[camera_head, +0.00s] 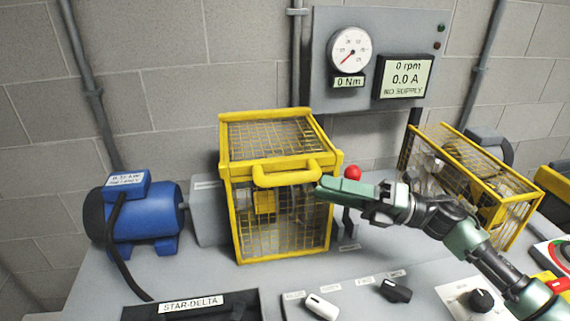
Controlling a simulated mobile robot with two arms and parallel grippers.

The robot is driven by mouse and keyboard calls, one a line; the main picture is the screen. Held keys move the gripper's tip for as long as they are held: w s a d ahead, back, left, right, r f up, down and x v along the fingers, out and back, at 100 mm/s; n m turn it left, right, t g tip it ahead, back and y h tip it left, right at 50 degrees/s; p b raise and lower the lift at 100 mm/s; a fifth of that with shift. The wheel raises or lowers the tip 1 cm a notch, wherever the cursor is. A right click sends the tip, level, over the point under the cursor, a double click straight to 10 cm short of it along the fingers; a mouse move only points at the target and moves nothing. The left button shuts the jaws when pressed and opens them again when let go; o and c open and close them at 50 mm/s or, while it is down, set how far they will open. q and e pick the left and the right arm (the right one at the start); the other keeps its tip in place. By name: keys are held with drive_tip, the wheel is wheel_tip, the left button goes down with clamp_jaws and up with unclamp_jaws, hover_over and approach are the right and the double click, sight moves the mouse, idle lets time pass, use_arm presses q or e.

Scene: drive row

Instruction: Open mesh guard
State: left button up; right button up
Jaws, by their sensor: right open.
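The yellow mesh guard (235,215) stands on the grey bench in the middle of the view, a box of yellow frame and wire mesh. Its lid looks shut. A thick yellow handle (286,181) sticks out at the front, below the lid edge. My right gripper (324,189) comes in from the right with green fingers. Its tips are at the right end of the handle; I cannot tell whether they touch it. It is open and holds nothing that I can see. My left gripper is not in view.
A red-knobbed lever (352,172) stands just behind my right gripper. A blue motor (145,215) is left of the guard. A second yellow mesh guard (445,160) stands at the right. Switches (322,307) line the front. A gauge panel (405,25) hangs behind.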

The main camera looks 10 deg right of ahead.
sight(296, 179)
drive_tip(key=p+x, duration=0.1)
drive_tip(key=x, duration=0.3)
drive_tip(key=p+x, duration=0.1)
drive_tip(key=x, duration=0.2)
drive_tip(key=shift+s+r+p, duration=0.1)
drive_tip(key=shift+r+p, duration=0.2)
drive_tip(key=shift+r, duration=0.05)
drive_tip(key=shift+a, duration=0.4)
drive_tip(key=shift+c, duration=0.5)
clamp_jaws()
idle(0.3)
